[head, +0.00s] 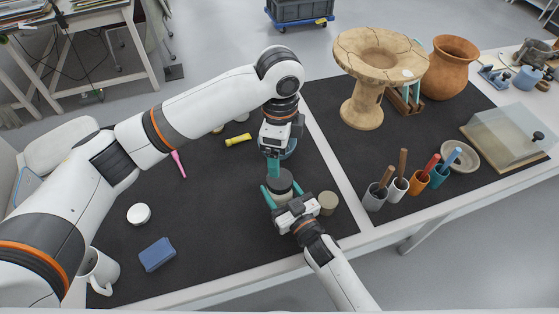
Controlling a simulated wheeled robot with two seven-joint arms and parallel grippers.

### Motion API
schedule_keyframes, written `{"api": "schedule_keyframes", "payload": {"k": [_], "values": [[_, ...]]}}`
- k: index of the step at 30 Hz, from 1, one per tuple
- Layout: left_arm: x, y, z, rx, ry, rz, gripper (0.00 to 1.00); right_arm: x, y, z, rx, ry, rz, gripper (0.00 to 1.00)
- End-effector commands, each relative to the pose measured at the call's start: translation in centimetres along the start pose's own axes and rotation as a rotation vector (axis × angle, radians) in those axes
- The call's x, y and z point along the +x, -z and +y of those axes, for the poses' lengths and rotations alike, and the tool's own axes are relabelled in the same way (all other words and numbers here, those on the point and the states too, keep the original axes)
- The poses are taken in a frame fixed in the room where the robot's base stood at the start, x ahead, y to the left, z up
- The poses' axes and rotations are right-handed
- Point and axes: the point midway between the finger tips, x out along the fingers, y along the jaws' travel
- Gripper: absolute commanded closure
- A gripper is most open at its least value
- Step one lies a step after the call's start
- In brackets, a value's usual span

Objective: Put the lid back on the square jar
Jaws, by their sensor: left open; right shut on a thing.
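A small jar-like vessel stands on the dark mat, with a dark grey top (280,181) and a paler grey body below it. My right gripper (281,192) is shut on this vessel, its teal fingers on either side. My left gripper (273,167) is open, pointing down just above and behind the dark top. I cannot tell whether the dark top is a lid or the jar's opening, or whether the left fingers touch it. My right gripper hides the vessel's lower front, so its square shape is not clear.
A beige round pot (328,202) stands close right of my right gripper. A blue bowl (291,149) is partly hidden behind my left gripper. A yellow tube (238,139), white round tub (139,214) and blue block (157,254) lie left. Tool cups (374,198) stand right.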

Motion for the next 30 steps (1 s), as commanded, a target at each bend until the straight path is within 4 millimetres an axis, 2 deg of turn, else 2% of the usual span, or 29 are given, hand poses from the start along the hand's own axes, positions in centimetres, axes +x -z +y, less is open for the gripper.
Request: {"api": "schedule_keyframes", "payload": {"k": [5, 13, 14, 18, 26, 30], "values": [[-1.31, -0.02, -0.02, 0.000, 0.000, 0.000, 0.16, -0.03, 0.08, -0.02, 0.000, 0.000, 0.002, 1.00], [-1.43, -0.01, -0.03, 0.000, 0.000, 0.000, 0.16, -0.03, 0.08, -0.01, 0.000, 0.000, 0.002, 1.00], [-1.42, -0.01, -0.02, 0.000, 0.000, 0.000, 0.16, -0.03, 0.08, -0.01, 0.000, 0.000, 0.002, 0.40], [-1.40, 0.00, -0.02, 0.000, 0.001, 0.000, 0.16, -0.03, 0.06, -0.01, 0.000, 0.000, 0.001, 0.17], [-1.38, 0.01, -0.02, 0.000, 0.001, 0.000, 0.16, -0.04, 0.03, -0.01, 0.000, 0.000, 0.001, 0.16], [-1.27, 0.02, -0.03, 0.000, 0.001, 0.000, 0.16, -0.86, 0.15, -0.03, -0.001, 0.000, 0.002, 0.16]]}}
